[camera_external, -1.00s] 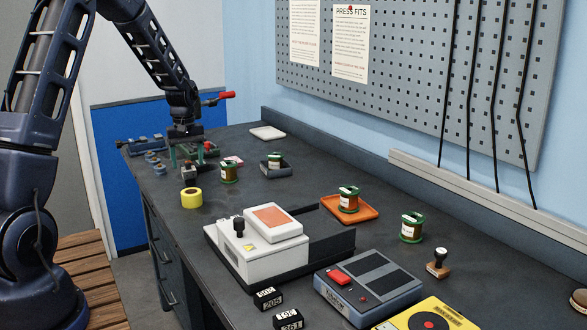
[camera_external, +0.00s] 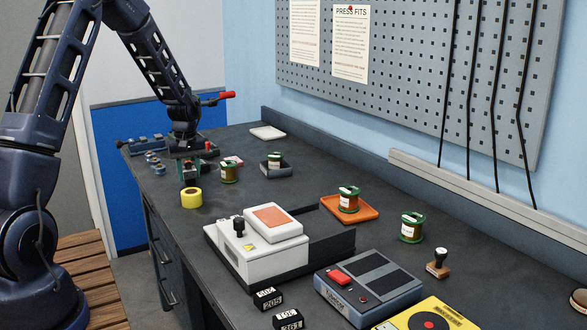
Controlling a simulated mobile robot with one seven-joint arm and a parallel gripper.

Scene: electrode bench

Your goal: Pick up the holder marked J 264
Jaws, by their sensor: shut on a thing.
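My gripper (camera_external: 190,174) points down at the far left part of the bench, behind the yellow tape roll. It is shut on a small dark block, mostly hidden between the fingers; no marking on it can be read. Two black blocks with white labels stand at the front edge: one block (camera_external: 268,299) seems to read 205, and the other block (camera_external: 288,320) has a label I cannot read surely. I cannot make out J 264 on any block.
The yellow tape roll (camera_external: 191,198) is close in front of my gripper. A green-ended spool (camera_external: 228,173) stands just right of it. A dark tray (camera_external: 277,170) with a spool, a white machine (camera_external: 258,250) and an orange tray (camera_external: 368,212) lie further right.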

